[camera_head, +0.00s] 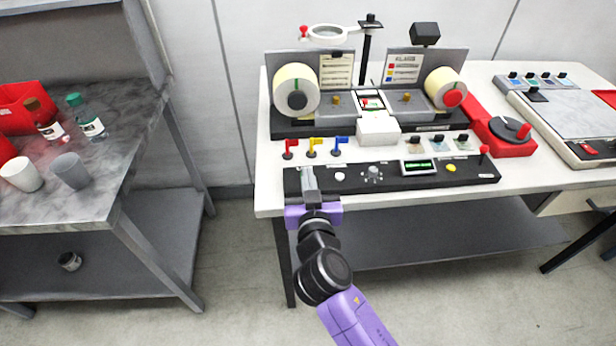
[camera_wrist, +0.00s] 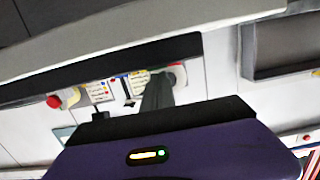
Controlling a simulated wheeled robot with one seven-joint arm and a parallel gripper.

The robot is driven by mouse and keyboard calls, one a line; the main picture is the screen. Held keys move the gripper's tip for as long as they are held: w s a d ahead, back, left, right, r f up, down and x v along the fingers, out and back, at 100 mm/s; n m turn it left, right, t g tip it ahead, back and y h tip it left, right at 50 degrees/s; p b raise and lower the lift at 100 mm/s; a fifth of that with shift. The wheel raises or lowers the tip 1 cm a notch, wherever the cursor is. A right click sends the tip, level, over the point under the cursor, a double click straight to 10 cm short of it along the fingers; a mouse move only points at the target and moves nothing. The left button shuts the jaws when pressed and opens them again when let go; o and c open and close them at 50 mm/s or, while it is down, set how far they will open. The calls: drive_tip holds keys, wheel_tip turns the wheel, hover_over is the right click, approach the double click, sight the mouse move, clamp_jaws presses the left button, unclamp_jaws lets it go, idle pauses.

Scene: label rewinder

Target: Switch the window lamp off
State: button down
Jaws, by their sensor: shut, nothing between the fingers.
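The rewinder's small window (camera_head: 370,102) sits between the two label rolls and looks bright, with a green edge and a red mark in it. The black control panel (camera_head: 395,183) lies along the front of the bench. It carries a white button (camera_head: 340,176), a knob (camera_head: 373,174), a green display (camera_head: 418,165) and a yellow button (camera_head: 450,168). No readable label shows which control is the window lamp's switch. My gripper (camera_head: 308,178) is shut and empty over the panel's left end, left of the white button. It hides that end. In the wrist view my grey fingers (camera_wrist: 157,92) are together.
Three coloured levers (camera_head: 312,146) stand just behind my gripper. A ring magnifier (camera_head: 328,33) on a post overhangs the rolls. A grey side table (camera_head: 120,150) with bottles and cups stands left.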

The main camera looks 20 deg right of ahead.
drive_tip(key=shift+f, duration=0.15)
drive_tip(key=shift+f+b, duration=0.35)
drive_tip(key=shift+b, duration=0.5)
drive_tip(key=r+p, duration=0.2)
drive_tip(key=r, duration=0.1)
drive_tip(key=r+p, duration=0.1)
drive_tip(key=r, duration=0.1)
drive_tip(key=shift+w+d+r+p, duration=0.1)
drive_tip(key=shift+w+d+p, duration=0.05)
drive_tip(key=shift+w+p, duration=0.25)
drive_tip(key=r+b+v, duration=0.1)
drive_tip(key=b+v, duration=0.1)
drive_tip(key=v, duration=0.7)
drive_tip(key=shift+s+r+b, duration=0.3)
